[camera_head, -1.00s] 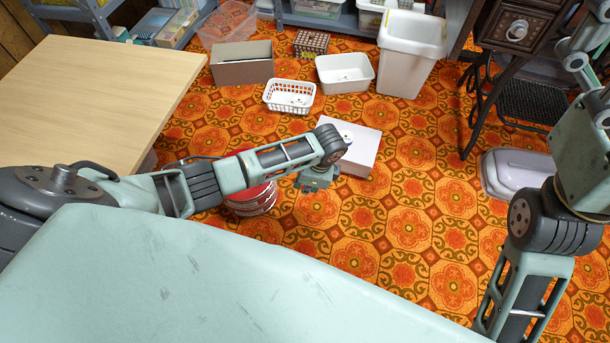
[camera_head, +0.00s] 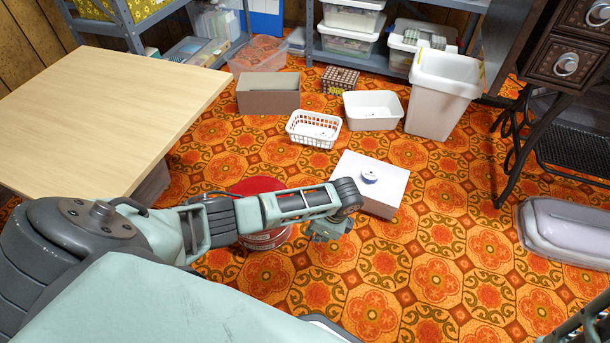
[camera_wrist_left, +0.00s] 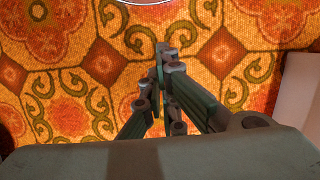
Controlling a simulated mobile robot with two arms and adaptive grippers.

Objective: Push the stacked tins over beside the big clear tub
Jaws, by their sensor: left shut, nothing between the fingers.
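The stacked tins (camera_head: 263,241) stand on the patterned floor as a round red-and-white stack, partly hidden behind my left forearm. How many tins there are cannot be told. A clear, open tub (camera_head: 256,56) stands far back by the shelves; it looks like the big clear tub. My left gripper (camera_head: 325,235) hangs to the right of the tins, apart from them in the head view. In the left wrist view its fingers (camera_wrist_left: 162,52) are shut and empty over bare floor. A pale curved rim shows at that view's top edge; I cannot tell whose it is. My right gripper is out of view.
A white box (camera_head: 388,203) with a small round item on top stands just beyond my left gripper. Farther back are a white basket (camera_head: 314,130), a brown box (camera_head: 268,96), a white basin (camera_head: 372,109) and a tall bin (camera_head: 441,95). A wooden table (camera_head: 95,110) is at left.

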